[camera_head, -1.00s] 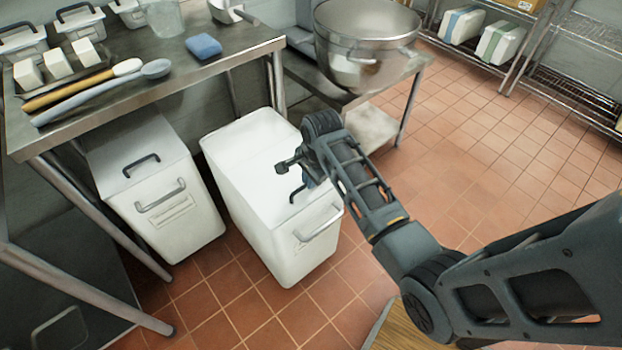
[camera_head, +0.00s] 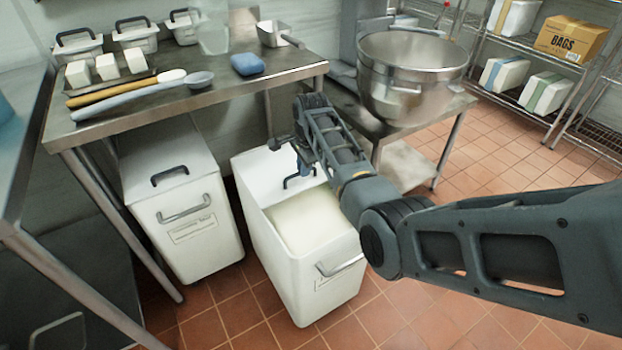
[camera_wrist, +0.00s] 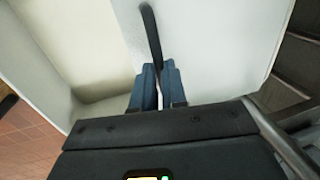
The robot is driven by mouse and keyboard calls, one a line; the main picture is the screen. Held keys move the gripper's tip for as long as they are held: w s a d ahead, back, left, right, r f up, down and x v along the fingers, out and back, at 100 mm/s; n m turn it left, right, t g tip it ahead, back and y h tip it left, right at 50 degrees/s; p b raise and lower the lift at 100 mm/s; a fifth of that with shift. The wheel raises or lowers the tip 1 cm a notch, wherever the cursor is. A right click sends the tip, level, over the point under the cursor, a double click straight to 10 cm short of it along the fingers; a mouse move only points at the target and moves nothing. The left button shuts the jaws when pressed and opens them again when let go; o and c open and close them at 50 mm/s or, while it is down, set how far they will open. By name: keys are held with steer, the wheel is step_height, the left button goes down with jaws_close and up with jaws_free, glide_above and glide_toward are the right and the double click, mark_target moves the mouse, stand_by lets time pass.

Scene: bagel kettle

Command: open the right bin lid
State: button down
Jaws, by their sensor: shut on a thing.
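The right bin (camera_head: 290,278) is a white box on the floor with a grey front handle. Its white lid (camera_head: 258,172) sits toward the back, and the front part of the bin is uncovered, showing pale contents (camera_head: 312,220). The lid's dark handle (camera_head: 300,180) stands up from it and also shows in the wrist view (camera_wrist: 150,30). My gripper (camera_head: 301,160) is over the lid, with its blue fingers (camera_wrist: 160,80) closed around the handle. My arm hides part of the bin's right side.
A closed white bin (camera_head: 180,210) stands to the left, under a steel table (camera_head: 130,122) with tools and tubs. A large steel bowl (camera_head: 410,80) rests on a low stand behind right. Shelving (camera_head: 560,90) is at far right. Tiled floor is open at right.

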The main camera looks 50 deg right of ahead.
steer(key=shift+w+d, duration=0.1)
steer(key=shift+w, duration=0.1)
steer(key=c, duration=1.2)
jaws_free()
steer(key=shift+o, duration=0.2)
step_height(320, 180, up, 8)
steer(key=s+p, duration=0.1)
steer(key=shift+s+a+f, duration=0.2)
steer(key=shift+s+a, duration=0.05)
